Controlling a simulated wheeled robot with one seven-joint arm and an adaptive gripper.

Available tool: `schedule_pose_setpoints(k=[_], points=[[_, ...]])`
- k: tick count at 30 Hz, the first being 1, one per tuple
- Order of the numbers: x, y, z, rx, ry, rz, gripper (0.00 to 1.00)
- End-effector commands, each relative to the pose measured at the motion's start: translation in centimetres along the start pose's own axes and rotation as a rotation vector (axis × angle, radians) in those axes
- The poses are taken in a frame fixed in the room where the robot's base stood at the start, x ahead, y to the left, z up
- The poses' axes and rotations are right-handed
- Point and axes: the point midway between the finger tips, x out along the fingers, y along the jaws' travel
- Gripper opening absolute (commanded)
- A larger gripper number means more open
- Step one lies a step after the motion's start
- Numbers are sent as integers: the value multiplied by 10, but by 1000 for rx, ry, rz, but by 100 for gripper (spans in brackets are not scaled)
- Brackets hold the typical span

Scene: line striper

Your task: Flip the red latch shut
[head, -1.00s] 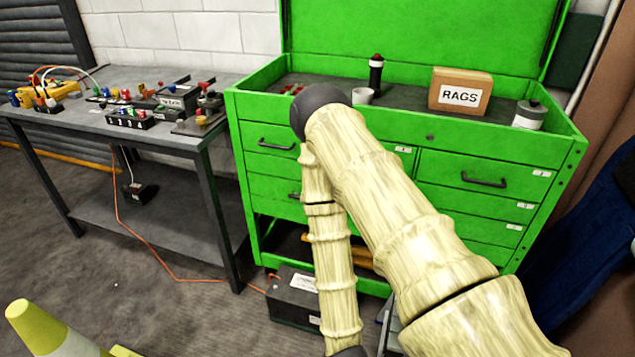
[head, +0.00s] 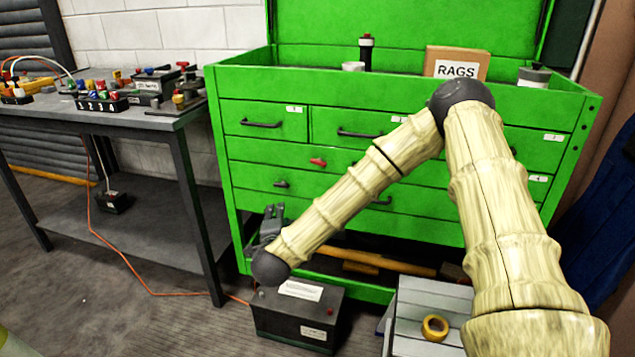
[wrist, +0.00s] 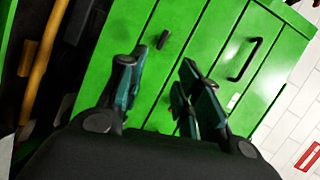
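The red latch (head: 318,162) is a small red handle on a drawer front of the green tool cabinet (head: 240,165), in the head view. It looks roughly level, slightly tilted. My gripper (head: 272,220) is low at the cabinet's left front, below and left of the red latch, partly hidden by my arm. In the wrist view my gripper (wrist: 165,77) is open and empty, facing the drawer fronts.
Drawer handles (head: 260,123) stick out of the cabinet. A black battery box (head: 297,315) and a grey step (head: 420,310) with yellow tape (head: 435,327) stand on the floor in front. A cluttered workbench (head: 150,122) stands at the left.

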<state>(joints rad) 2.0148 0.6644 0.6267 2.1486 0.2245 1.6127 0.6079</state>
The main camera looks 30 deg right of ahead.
Motion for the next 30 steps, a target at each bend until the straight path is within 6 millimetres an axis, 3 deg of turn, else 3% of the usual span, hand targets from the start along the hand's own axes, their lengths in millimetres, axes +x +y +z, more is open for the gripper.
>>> schedule_pose_setpoints(k=[3, 10, 19, 30], points=[[25, -22, -34, 162, 134, -73, 34], [41, -62, -85, 358, 298, -164, 34], [55, -72, -101, 398, 332, -183, 34], [109, -77, -120, 397, 331, -183, 34]])
